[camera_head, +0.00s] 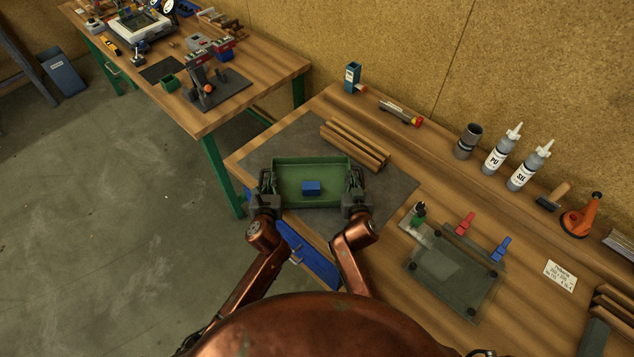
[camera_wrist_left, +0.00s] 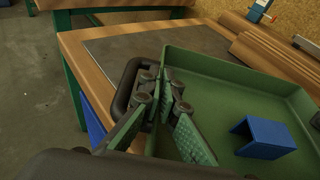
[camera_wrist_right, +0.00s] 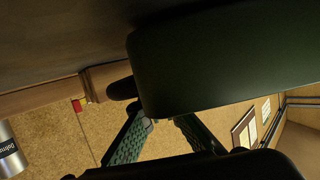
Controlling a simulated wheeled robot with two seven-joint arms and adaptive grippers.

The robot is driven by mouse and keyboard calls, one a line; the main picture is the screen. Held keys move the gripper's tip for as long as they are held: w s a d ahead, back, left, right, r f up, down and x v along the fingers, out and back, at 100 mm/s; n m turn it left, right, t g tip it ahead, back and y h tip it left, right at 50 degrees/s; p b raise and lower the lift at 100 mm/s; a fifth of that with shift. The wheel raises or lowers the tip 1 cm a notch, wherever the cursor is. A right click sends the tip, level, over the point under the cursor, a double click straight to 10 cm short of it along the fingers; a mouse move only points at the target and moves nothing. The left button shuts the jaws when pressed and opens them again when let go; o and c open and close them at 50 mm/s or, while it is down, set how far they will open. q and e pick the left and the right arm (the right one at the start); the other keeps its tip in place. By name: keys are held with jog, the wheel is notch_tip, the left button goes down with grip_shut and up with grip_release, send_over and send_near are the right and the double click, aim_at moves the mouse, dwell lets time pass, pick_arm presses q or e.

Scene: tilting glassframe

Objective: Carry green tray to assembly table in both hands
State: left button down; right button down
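The green tray (camera_head: 320,165) is a shallow open box with a blue block (camera_head: 311,188) inside. It appears level over the grey mat near the front edge of the right-hand table. My left gripper (camera_head: 267,188) is at its left end; in the left wrist view its padded fingers (camera_wrist_left: 163,95) lie around the tray's side wall (camera_wrist_left: 158,125), beside a dark loop handle. My right gripper (camera_head: 354,188) is at the right end; the right wrist view shows its fingers (camera_wrist_right: 162,122) against the dark tray side (camera_wrist_right: 230,60). How firmly either closes is unclear, and so is any gap under the tray.
Wooden strips (camera_head: 355,147) lie just behind the tray. A glass plate (camera_head: 450,270) with clamps and bottles (camera_head: 500,150) stands to the right. A second table (camera_head: 270,70) with equipment is at the upper left, and open floor (camera_head: 110,220) lies left.

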pick_arm(q)
jog(key=c, duration=2.2)
grip_release()
jog(key=shift+f, duration=0.1)
pick_arm(e)
jog(key=c, duration=2.2)
grip_release()
jog(key=shift+f, duration=0.15)
pick_arm(q)
jog(key=shift+o, duration=0.2)
pick_arm(e)
jog(key=shift+o, duration=0.2)
